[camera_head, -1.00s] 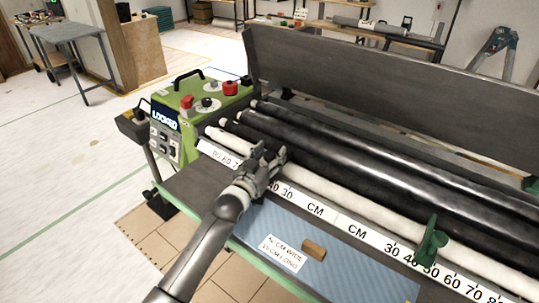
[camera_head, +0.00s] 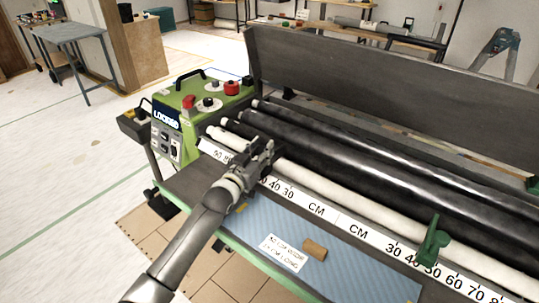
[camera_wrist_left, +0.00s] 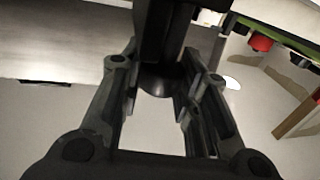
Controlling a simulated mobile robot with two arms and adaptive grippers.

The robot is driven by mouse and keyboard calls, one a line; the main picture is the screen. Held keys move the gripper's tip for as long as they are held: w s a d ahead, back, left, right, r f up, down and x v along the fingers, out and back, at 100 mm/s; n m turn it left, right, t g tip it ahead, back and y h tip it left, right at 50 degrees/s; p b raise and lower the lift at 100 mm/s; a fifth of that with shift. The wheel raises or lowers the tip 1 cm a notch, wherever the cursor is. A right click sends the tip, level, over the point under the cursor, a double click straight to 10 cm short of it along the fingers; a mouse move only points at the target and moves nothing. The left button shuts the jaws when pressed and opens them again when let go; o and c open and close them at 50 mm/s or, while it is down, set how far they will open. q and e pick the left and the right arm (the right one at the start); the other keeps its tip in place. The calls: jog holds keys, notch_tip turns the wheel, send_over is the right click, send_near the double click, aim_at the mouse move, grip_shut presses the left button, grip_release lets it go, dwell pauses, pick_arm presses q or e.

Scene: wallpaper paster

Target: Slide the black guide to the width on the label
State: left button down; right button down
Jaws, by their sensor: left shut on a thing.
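My left gripper (camera_head: 262,152) is shut on the black guide at the left half of the white centimetre scale (camera_head: 316,210). In the left wrist view the dark guide (camera_wrist_left: 165,45) stands between the fingers. In the head view the gripper mostly hides it. The marks 40 and 30 show just right of the gripper, and 90 shows to its left; the exact mark under the guide is hidden. The white label (camera_head: 282,252) lies on the blue sheet (camera_head: 345,272); it gives a width and a length in CM, too small to read surely. My right gripper is not in view.
A green guide (camera_head: 432,246) stands on the right half of the scale, around 40 to 50. White and black rollers (camera_head: 390,182) run behind the scale.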

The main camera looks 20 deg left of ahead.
pick_arm(q)
jog(key=shift+w+a, duration=0.25)
jog(key=shift+a, duration=0.55)
jog(key=c, duration=1.1)
grip_release()
